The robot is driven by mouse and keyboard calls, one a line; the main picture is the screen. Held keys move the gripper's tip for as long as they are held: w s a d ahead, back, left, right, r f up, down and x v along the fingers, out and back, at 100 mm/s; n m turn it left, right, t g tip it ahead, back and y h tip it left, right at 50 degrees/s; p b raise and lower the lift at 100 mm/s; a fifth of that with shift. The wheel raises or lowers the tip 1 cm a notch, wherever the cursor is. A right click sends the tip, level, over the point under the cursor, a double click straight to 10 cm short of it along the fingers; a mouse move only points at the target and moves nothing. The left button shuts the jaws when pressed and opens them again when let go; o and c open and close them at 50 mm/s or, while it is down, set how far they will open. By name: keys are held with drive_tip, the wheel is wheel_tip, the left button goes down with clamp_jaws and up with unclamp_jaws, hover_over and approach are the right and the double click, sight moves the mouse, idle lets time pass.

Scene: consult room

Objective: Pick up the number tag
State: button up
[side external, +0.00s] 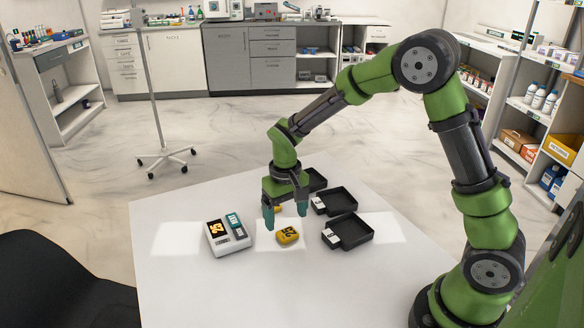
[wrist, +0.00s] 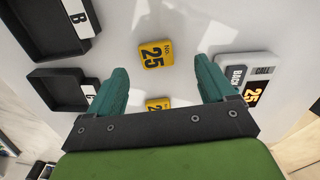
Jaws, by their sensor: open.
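Two yellow number tags lie flat on the white table. The one nearer the side camera (side external: 288,235) reads 25 in the wrist view (wrist: 152,55), beyond my fingertips. The farther tag (side external: 276,208) is partly hidden by my gripper in both views; in the wrist view it sits close to the gripper body (wrist: 158,102). My gripper (side external: 286,218) points down with its teal fingers spread apart and empty, as the wrist view also shows (wrist: 161,68). The fingers appear to be above the table; their exact height is unclear.
A white call unit (side external: 228,238) with a lit 25 display stands left of the tags in the side view. Black labelled trays (side external: 362,238) stand right of them. The table (side external: 180,290) is bare at the front left. A black chair (side external: 60,285) is beside it.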

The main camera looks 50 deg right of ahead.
sight(288, 234)
drive_tip(key=f, duration=0.5)
drive_tip(key=shift+d+f, duration=0.35)
drive_tip(key=shift+f, duration=0.05)
drive_tip(key=c, duration=1.1)
drive_tip(key=shift+r, duration=0.1)
